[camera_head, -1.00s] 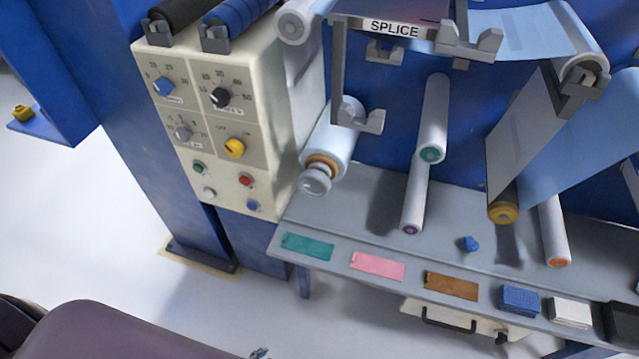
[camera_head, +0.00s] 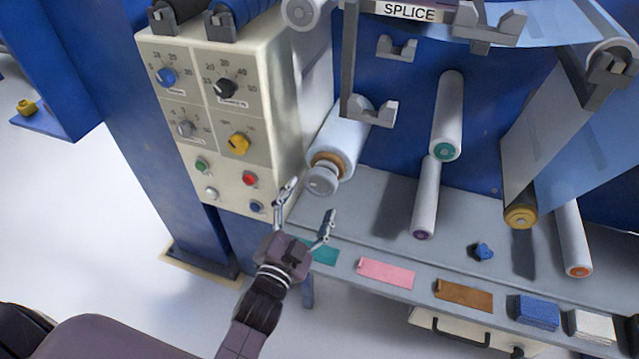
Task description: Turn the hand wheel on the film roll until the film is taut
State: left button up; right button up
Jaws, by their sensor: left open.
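The film roll (camera_head: 343,139) is a pale cylinder mounted under the splice station, with an orange-brown core ring at its near end. The hand wheel (camera_head: 322,181) is a grey round knob on that near end. The film (camera_head: 316,85) hangs as a pale sheet between the control box and the roll. My left gripper (camera_head: 307,207) is open and empty, its two fingers pointing up toward the hand wheel, just below it and apart from it in the picture. My right gripper is not in view.
A control box (camera_head: 185,110) with knobs and buttons stands left of the hand wheel. Coloured tags, including a pink one (camera_head: 386,272), lie along the shelf's front edge. White rollers (camera_head: 447,110) and a small blue object (camera_head: 483,251) are to the right.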

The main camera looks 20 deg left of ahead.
aim_at(318, 187)
pick_arm(q)
jog(key=w, duration=0.6)
jog(key=shift+w+d, duration=0.1)
jog(key=c, duration=1.2)
jog(key=shift+o, duration=0.2)
jog(key=shift+p, duration=0.3)
